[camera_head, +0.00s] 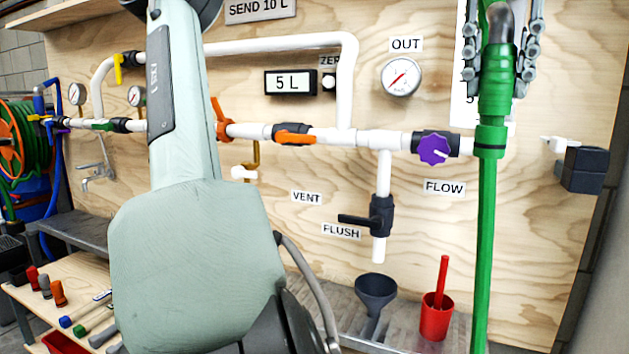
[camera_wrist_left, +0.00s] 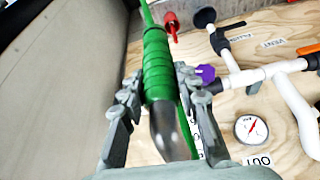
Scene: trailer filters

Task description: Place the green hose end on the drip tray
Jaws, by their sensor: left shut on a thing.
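The green hose end (camera_head: 495,85) is in my left gripper (camera_head: 504,58) at the upper right of the head view. The gripper is shut on it, with grey fingers on both sides. Its dark metal tip points up, and the green hose hangs straight down below it. The left wrist view shows the hose end (camera_wrist_left: 158,72) between the fingers of my left gripper (camera_wrist_left: 158,95). A grey ledge (camera_head: 408,312) lies below the pipe outlet; I cannot tell whether it is the drip tray. My right gripper is not in view.
A dark funnel (camera_head: 375,290) and a red cup (camera_head: 436,318) with a red stick stand on the ledge. White pipes with a purple FLOW knob (camera_head: 433,150) cross the wooden panel close behind the hose. My left arm hides the panel's left-centre part.

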